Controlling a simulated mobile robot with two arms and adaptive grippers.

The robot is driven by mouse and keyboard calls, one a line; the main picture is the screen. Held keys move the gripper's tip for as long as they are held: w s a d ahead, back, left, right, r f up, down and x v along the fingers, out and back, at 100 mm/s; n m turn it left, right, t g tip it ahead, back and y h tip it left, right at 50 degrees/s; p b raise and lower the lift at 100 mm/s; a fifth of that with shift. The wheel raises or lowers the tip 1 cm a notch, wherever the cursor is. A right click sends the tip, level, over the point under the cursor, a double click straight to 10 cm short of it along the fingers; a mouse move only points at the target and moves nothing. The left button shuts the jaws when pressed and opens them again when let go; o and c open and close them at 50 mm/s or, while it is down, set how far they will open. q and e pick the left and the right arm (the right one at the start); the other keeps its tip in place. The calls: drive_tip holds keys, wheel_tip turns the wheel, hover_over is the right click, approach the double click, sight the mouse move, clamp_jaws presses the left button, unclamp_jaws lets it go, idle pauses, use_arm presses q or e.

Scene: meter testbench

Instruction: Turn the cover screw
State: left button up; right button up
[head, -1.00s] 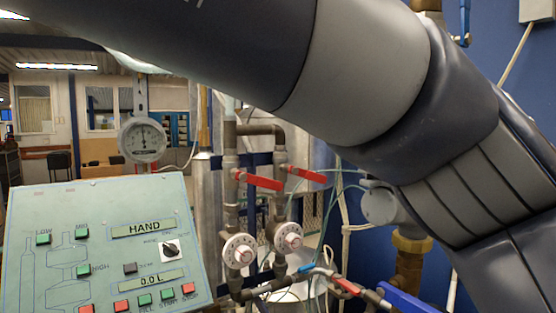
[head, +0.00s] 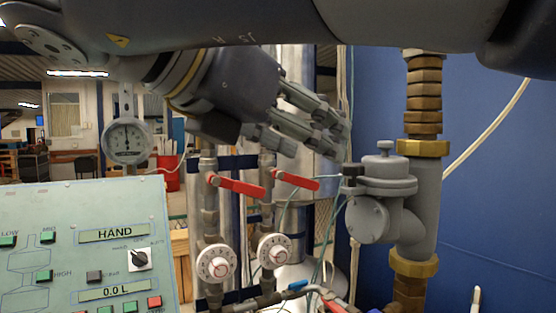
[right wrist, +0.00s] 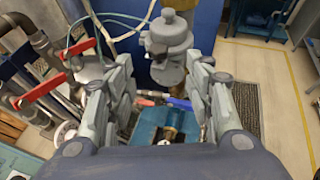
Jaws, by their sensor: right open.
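A grey meter (head: 385,186) with a round cover sits on the pipework at the right in the head view. A small round screw knob (head: 384,147) stands on top of its cover. My right gripper (head: 337,135) is open and empty, to the left of the meter and apart from it. In the right wrist view, the meter (right wrist: 168,50) and its top knob (right wrist: 168,16) show beyond the gap between the spread fingers of my right gripper (right wrist: 162,78). My left gripper is not in view.
Red-handled valves (head: 237,186) and white dials (head: 216,264) are on the pipes below the gripper. A control panel (head: 60,205) stands at lower left, with a round gauge (head: 128,141) behind it. A vertical pipe with brass fittings (head: 424,148) is right of the meter.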

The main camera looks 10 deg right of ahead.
sight(349, 164)
drive_tip(key=p+x, duration=0.2)
drive_tip(key=x, duration=0.7)
drive_tip(key=shift+w, duration=0.1)
drive_tip(key=shift+w+d+f, duration=0.15)
drive_tip(key=shift+w+f, duration=0.1)
drive_tip(key=shift+f, duration=0.05)
drive_tip(key=c, duration=1.1)
